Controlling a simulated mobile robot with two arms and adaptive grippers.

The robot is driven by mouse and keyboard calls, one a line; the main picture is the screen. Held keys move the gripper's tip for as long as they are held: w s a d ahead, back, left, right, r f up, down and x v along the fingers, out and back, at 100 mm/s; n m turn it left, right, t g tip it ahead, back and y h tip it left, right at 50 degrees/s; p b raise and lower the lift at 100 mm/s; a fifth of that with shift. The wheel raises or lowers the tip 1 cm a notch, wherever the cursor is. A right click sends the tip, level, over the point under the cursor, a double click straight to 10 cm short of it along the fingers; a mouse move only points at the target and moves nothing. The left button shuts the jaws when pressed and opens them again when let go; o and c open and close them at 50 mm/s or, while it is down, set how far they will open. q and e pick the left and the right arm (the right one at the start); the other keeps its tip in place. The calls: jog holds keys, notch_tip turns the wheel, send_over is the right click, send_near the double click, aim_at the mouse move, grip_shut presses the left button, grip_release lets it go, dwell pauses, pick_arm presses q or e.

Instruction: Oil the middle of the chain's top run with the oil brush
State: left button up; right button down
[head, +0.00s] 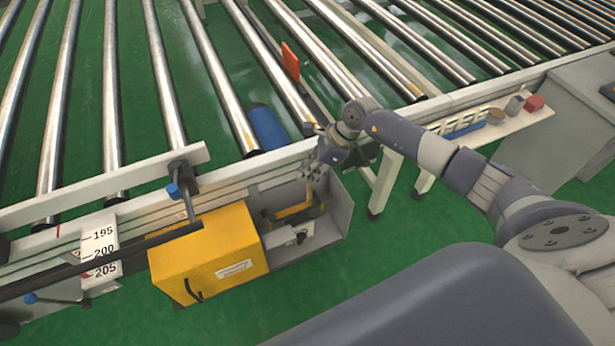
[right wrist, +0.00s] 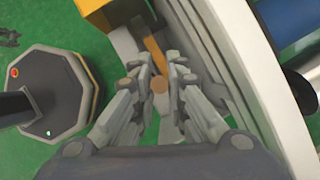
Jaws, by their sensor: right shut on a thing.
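My right gripper (head: 313,172) is above the open drive housing (head: 340,212), beside the yellow cover (head: 207,255). In the right wrist view its fingers (right wrist: 160,82) are closed around a brown handle with a round end, which I take for the oil brush (right wrist: 159,86). The brush's tip is not clear in either view. In the head view an orange-yellow angled piece (head: 294,211) lies below the gripper inside the housing. I cannot make out the chain or its top run, nor whether the brush touches it. My left gripper is not in view.
The conveyor's side rail (head: 225,180) and steel rollers (head: 165,90) lie beyond the housing. A blue roller (head: 267,127) is close to the gripper. A shelf with small items (head: 497,117) stands to the right. Green floor is clear in front.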

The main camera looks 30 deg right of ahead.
jog(key=shift+r, duration=0.6)
jog(key=shift+d+r+p, duration=0.1)
jog(key=shift+r+p, duration=0.4)
jog(key=shift+r, duration=0.3)
jog(key=shift+s+r, duration=0.1)
jog(key=shift+r, duration=0.35)
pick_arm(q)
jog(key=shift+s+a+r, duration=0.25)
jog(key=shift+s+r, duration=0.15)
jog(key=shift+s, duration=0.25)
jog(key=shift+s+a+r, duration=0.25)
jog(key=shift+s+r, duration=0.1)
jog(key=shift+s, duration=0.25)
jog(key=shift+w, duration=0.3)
